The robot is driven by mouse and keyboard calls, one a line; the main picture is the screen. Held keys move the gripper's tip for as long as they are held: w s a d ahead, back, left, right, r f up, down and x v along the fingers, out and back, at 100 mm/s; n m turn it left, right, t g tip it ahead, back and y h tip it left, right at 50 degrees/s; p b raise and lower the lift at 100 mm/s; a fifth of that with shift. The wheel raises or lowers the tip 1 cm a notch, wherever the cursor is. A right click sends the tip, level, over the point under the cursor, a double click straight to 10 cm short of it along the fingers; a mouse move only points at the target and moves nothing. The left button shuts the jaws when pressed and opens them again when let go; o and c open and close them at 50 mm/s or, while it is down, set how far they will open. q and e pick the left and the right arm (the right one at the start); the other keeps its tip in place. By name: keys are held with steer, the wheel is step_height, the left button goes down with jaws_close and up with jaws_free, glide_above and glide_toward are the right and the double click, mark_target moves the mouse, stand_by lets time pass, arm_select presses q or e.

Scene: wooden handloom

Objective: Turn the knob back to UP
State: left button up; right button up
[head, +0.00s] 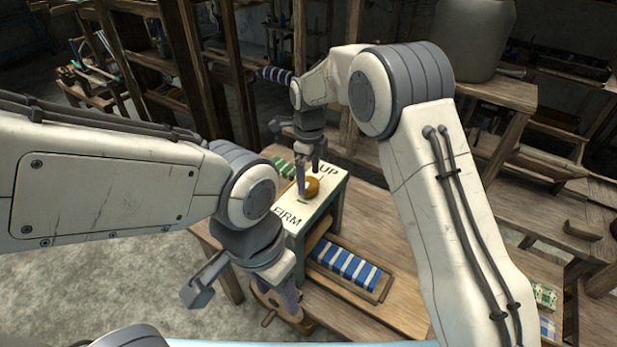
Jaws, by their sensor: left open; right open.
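The round golden-brown knob (313,188) sits on the pale top of a green box (331,203), between the word UP at the far end and FIRM at the near end. A small green mark shows beside the knob on the FIRM side. Which way the knob points is hard to tell. My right gripper (309,181) points down at the knob, open, with one finger in front of its left edge; contact cannot be told. My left gripper (243,296) is open and empty, lower left of the box, near a wooden wheel-like part.
A tray (384,287) with blue-and-white striped cloth lies on the wooden table (405,318) right of the box. Wooden loom posts (240,70) stand at the back left.

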steer(key=shift+f, duration=1.3)
steer(key=c, duration=1.4)
steer(key=shift+o, duration=0.2)
